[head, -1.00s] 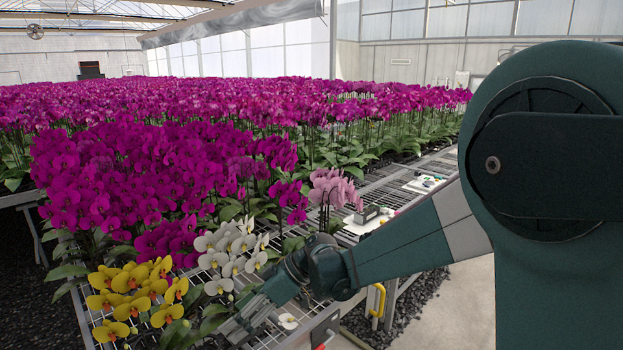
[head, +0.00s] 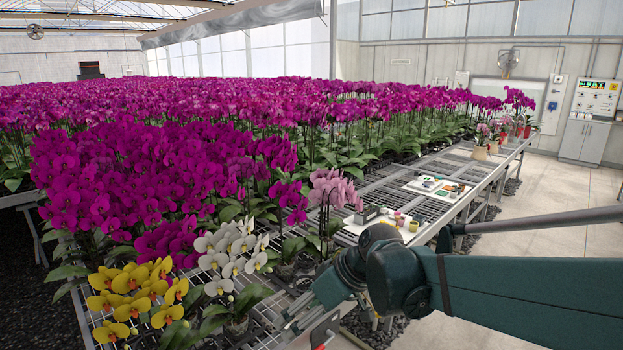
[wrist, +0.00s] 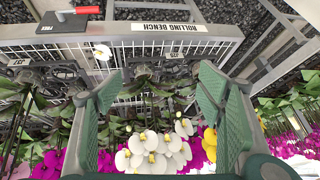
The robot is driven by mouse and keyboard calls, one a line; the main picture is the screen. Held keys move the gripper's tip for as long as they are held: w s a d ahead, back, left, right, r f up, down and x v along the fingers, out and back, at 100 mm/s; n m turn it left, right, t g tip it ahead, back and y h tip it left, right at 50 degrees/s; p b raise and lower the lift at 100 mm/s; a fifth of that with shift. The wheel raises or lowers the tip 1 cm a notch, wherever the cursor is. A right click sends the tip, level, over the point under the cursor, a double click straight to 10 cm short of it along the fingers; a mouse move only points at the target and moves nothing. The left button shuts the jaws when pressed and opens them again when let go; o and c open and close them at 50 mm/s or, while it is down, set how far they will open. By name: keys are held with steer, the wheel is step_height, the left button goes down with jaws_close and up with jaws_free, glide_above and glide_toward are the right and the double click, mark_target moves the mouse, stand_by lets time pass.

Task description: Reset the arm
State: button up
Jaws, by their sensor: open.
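My gripper (head: 293,322) hangs over the front edge of the bench in the head view, low and right of the white orchids (head: 230,247). In the wrist view my gripper (wrist: 157,88) has its two green-padded fingers wide apart, with nothing held between them. The white orchids show in the wrist view (wrist: 152,152) at the bottom, below and between the fingers. My arm reaches in from the right side of the head view.
Yellow orchids (head: 136,292) stand left of the white ones, pink orchids (head: 333,188) behind my gripper. A tray with small items (head: 436,188) and small pots lie farther along the bench. A red-handled lever (wrist: 80,10) sits by the bench rail. Concrete floor on the right is open.

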steer(key=s+d+r+m+t+h+p, duration=0.1)
steer(key=s+d+m+t+h, duration=0.3)
steer(key=s+d, duration=0.6)
steer(key=s+d+r+m+t+h, duration=0.15)
steer(key=s+d+m, duration=0.45)
steer(key=d, duration=0.8)
step_height(320, 180, up, 12)
steer(key=p, duration=1.2)
steer(key=shift+g+h+p, duration=0.35)
steer(key=shift+g, duration=0.1)
steer(key=shift+d, duration=0.1)
step_height(320, 180, down, 5)
steer(key=b, duration=0.5)
